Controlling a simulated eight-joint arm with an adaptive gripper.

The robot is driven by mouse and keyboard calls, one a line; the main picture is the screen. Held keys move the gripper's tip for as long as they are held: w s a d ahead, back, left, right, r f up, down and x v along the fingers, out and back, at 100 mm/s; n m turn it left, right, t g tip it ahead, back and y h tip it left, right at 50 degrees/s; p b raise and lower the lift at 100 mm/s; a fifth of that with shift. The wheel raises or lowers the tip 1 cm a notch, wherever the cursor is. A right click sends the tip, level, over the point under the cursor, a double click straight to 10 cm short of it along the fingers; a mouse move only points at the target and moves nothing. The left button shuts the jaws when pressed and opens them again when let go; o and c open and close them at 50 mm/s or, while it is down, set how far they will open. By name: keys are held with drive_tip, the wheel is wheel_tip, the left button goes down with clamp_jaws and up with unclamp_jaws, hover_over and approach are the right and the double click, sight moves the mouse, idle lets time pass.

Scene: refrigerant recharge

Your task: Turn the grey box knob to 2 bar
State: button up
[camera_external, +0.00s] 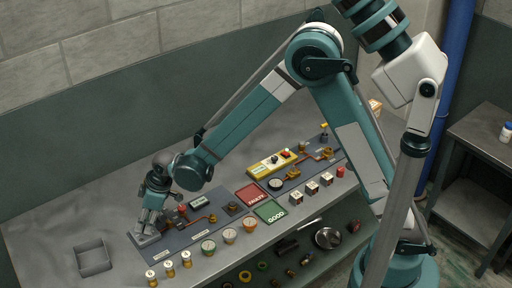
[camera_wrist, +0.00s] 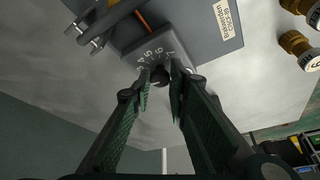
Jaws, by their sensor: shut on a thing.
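The grey box (camera_wrist: 128,42) shows in the wrist view with a printed number scale, its digits upside down or slanted around the knob. The small dark knob (camera_wrist: 160,74) sits at the lower part of the box face. My gripper (camera_wrist: 160,80) has one fingertip on each side of the knob, shut on it. In the external view my gripper (camera_external: 149,222) points down at the grey box (camera_external: 146,240) at the left end of the bench panel. The fingers hide part of the scale, and I cannot read the knob's setting.
A label plate (camera_wrist: 228,18) lies beside the box. Brass fittings (camera_wrist: 295,43) stand to the right. On the bench, several gauges (camera_external: 229,236), a red pad (camera_external: 253,196) and a green pad (camera_external: 270,212) lie right of my gripper. An empty grey tray (camera_external: 94,258) stands to its left.

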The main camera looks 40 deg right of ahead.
drive_tip(key=shift+n+y+b, duration=0.3)
drive_tip(key=shift+n+b, duration=0.05)
drive_tip(key=shift+n, duration=0.45)
drive_tip(key=shift+g, duration=0.3)
drive_tip(key=o, duration=0.9)
drive_tip(key=v, duration=1.2)
